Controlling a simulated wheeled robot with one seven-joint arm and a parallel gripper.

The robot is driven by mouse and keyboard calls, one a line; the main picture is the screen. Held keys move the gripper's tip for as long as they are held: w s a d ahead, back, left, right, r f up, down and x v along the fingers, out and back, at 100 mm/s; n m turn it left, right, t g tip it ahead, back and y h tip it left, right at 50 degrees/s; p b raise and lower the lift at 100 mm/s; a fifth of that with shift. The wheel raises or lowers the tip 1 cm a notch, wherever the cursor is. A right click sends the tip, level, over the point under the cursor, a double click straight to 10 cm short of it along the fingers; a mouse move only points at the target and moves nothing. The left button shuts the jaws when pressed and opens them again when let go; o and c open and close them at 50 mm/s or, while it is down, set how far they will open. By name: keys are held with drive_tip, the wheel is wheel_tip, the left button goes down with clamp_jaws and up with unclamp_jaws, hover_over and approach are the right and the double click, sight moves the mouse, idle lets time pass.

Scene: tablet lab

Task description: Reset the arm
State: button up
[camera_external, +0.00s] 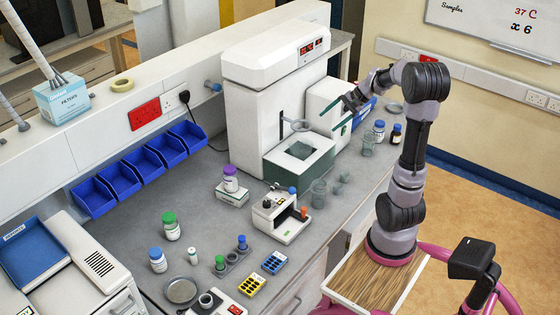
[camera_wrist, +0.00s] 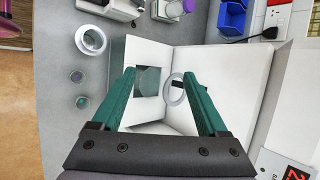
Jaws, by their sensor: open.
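My arm rises from its base at the right of the bench in the external view and bends over at the top. My gripper (camera_external: 338,118) is at the end of the arm, above the bench and to the right of the tall white machine (camera_external: 258,105). In the wrist view my gripper (camera_wrist: 164,84) shows two green fingers spread wide apart. Nothing is held between them. Below and beyond the fingers are the machine's base with a dark square plate (camera_wrist: 148,82) and a clear ring (camera_wrist: 173,90).
Glass beakers (camera_external: 318,193), bottles (camera_external: 379,131) and a smaller white device (camera_external: 280,214) stand on the grey bench. Blue bins (camera_external: 142,167) line the back wall. The white machine is close beside my gripper. Open floor (camera_external: 480,185) lies to the right.

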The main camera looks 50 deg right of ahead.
drive_tip(key=s+a+r+n+h, duration=0.1)
drive_tip(key=s+a+r+n, duration=0.1)
drive_tip(key=s+a+n, duration=0.4)
drive_tip(key=s+a+r+n+h, duration=0.1)
drive_tip(key=s+a+n, duration=0.5)
drive_tip(key=a, duration=1)
drive_tip(key=shift+s+a+r+h, duration=0.15)
drive_tip(key=shift+s+r+h, duration=0.25)
drive_tip(key=shift+s+r, duration=0.4)
